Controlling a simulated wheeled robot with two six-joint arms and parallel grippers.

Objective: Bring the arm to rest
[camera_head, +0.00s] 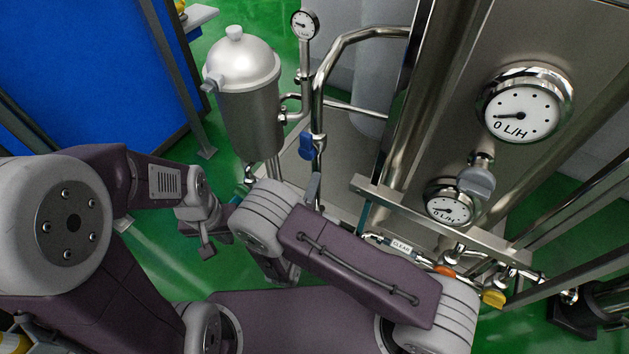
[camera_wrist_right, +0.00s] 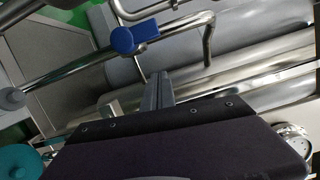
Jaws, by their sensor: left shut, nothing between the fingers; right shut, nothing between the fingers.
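My left arm comes in from the left in the head view and is folded. Its gripper (camera_head: 207,250) hangs low beyond the wrist, shut and empty, clear of the metal equipment. My right arm crosses the lower middle of the head view, with its forearm pointing left. Its gripper (camera_head: 313,188) shows as a narrow grey tip above the forearm, shut and empty. In the right wrist view the shut gripper (camera_wrist_right: 158,88) points up the picture, below a blue valve handle (camera_wrist_right: 135,35). Much of the right gripper's body is hidden behind my arm in the head view.
A steel tank (camera_head: 245,100) with a domed lid stands beyond the arms. The blue handle (camera_head: 306,146) sits on a pipe just above my right gripper. Two flow gauges (camera_head: 521,112) (camera_head: 449,205) and pipework fill the right. Green floor (camera_head: 165,265) shows at lower left.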

